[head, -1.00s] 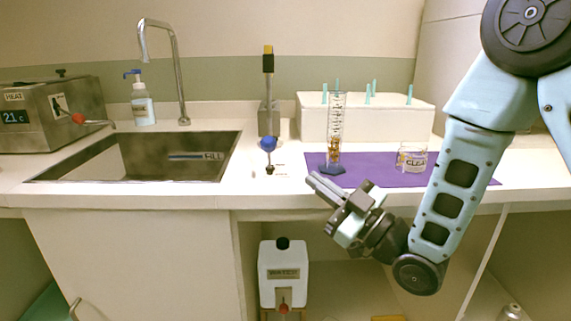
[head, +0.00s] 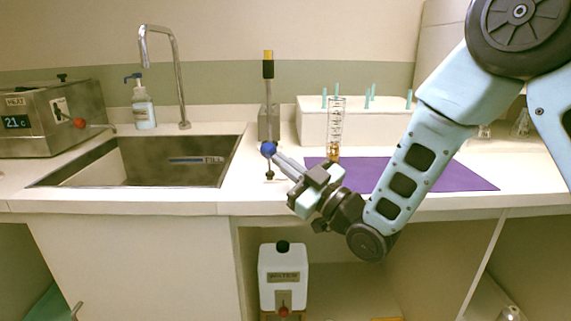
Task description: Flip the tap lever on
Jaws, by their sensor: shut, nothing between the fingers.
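A lever with a blue ball knob (head: 268,149) stands upright on the counter, right of the sink. Its dark foot is on the counter. A curved metal tap (head: 179,75) rises behind the sink (head: 165,162). My gripper (head: 280,157) is shut and empty. Its fingertips are just right of the blue knob, at nearly its height. I cannot tell whether they touch it. No water shows from the spout.
A tall post with a yellow and black top (head: 268,65) stands behind the knob. A white rack (head: 390,125) stands behind. A WATER container (head: 283,262) sits below the counter.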

